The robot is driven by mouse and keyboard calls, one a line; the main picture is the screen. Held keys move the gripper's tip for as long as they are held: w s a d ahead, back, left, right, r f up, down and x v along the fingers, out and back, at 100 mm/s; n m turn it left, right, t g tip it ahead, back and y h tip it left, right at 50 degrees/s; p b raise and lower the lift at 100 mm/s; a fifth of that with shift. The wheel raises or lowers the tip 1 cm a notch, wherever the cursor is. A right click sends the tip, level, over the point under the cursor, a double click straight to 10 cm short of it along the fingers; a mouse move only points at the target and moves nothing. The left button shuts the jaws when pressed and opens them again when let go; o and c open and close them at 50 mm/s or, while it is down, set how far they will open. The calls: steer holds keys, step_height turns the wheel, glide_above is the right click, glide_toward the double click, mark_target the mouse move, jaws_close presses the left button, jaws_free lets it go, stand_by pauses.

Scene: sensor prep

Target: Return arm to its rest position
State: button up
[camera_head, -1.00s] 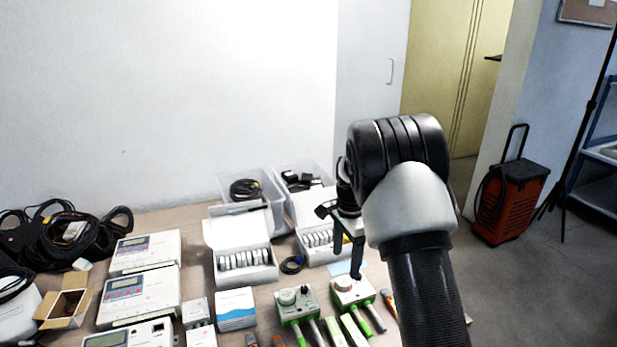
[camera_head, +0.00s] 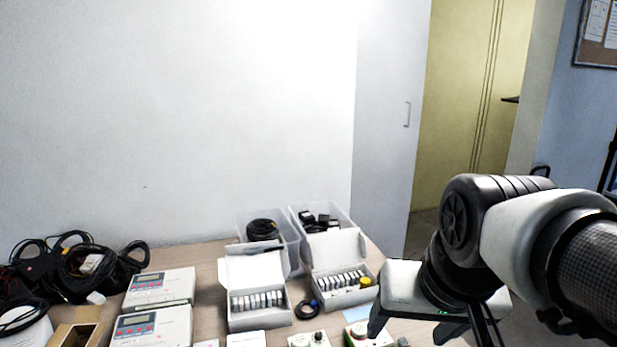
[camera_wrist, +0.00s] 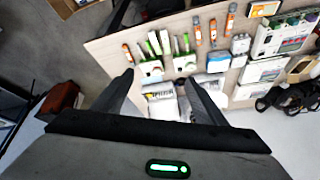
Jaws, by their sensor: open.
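My gripper (camera_head: 408,330) is at the lower right in the head view, above the right edge of the table (camera_head: 205,265). Its two dark fingers are spread apart with nothing seen between them. In the wrist view my gripper (camera_wrist: 160,90) is also open, its fingers pointing toward the table, which shows beyond them with its items. My arm reaches in from the right side of the head view, bent at a large black joint. The arm hides part of the floor behind it.
Two open white boxes (camera_head: 257,300) (camera_head: 342,283) hold rows of sensors, with clear bins (camera_head: 268,238) of cables behind. Meters (camera_head: 152,326) and black cables (camera_head: 85,268) lie at left. A red case (camera_wrist: 60,98) stands on the floor in the wrist view.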

steer(key=s+r+n+p, duration=0.1)
steer(key=s+r+p, duration=0.2)
steer(key=r+p, duration=0.8)
steer(key=shift+s+r+t+p, duration=0.15)
steer(key=shift+r+t+p, duration=0.15)
steer(key=shift+p, duration=0.45)
steer(key=shift+d, duration=0.1)
steer(key=c, duration=0.4)
